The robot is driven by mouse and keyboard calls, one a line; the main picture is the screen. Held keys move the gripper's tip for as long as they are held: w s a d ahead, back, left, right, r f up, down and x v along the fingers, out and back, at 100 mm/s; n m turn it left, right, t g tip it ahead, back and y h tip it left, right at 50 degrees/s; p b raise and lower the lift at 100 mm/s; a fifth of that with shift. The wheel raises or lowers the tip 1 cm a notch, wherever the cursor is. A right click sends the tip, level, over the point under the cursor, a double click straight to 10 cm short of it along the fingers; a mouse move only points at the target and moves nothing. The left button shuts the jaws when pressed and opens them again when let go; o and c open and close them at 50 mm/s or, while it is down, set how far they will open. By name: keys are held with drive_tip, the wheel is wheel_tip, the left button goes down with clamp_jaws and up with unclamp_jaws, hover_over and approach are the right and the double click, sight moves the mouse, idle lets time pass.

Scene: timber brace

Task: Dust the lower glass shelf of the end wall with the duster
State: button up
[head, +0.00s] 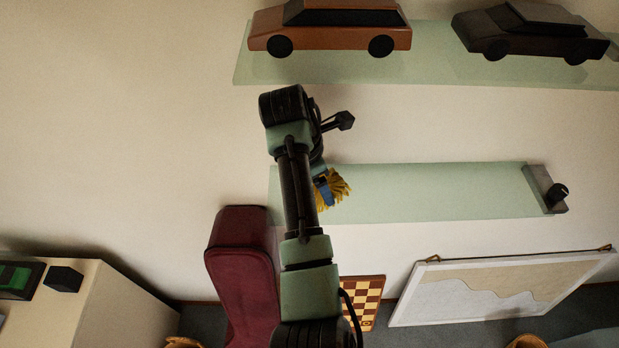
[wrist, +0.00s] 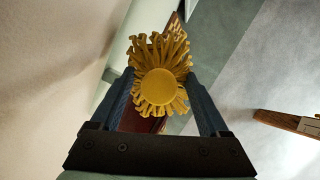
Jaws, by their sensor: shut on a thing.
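The duster (head: 334,189) has a yellow fringed head and shows just right of my forearm, at the left part of the lower glass shelf (head: 430,190). My gripper (head: 321,188) is mostly hidden behind my arm in the head view. In the wrist view, the duster (wrist: 160,85) sits between the two blue fingers of my gripper (wrist: 164,100), which is shut on it. The shelf is a pale green glass panel on the end wall. Whether the fringe touches the glass cannot be told.
A grey block with a black knob (head: 546,190) stands at the lower shelf's right end. The upper shelf (head: 430,70) holds an orange-brown car (head: 330,28) and a dark car (head: 530,32). A maroon case (head: 243,270), chessboard (head: 368,302) and framed picture (head: 500,287) stand below.

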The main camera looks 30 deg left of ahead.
sight(460, 187)
drive_tip(key=shift+w+d+r, duration=0.1)
drive_tip(key=shift+w+d, duration=0.6)
drive_tip(key=shift+d, duration=0.35)
drive_tip(key=shift+w+d, duration=0.65)
drive_tip(key=shift+d, duration=0.35)
drive_tip(key=shift+w+d, duration=0.6)
drive_tip(key=shift+d, duration=0.4)
drive_tip(key=shift+w+d, duration=0.65)
drive_tip(key=shift+d, duration=0.3)
drive_tip(key=shift+w+d, duration=0.6)
drive_tip(key=shift+d, duration=0.4)
